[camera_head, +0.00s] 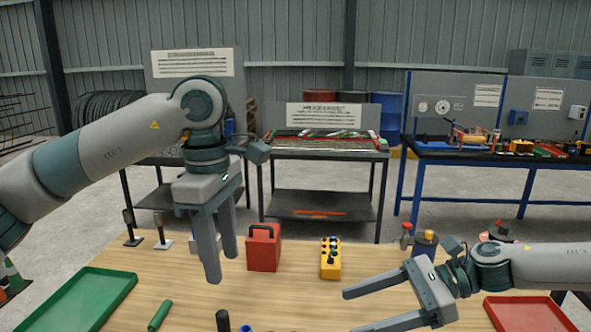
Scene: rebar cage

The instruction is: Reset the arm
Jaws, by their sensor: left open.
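My left arm comes in from the left, raised and bent at a grey and teal joint. Its gripper (221,268) hangs over the wooden table with fingers pointing down, open and with nothing between them. It is left of the red box (263,250). My right arm lies low at the right. Its gripper (350,312) points left over the front of the table, fingers spread wide and empty.
The wooden table (290,292) holds a green tray (85,300), a green cylinder (160,315), a yellow control box (330,260) and a red tray (528,313). Dark bottle tops show at the front edge. Workbenches stand behind, across a floor gap.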

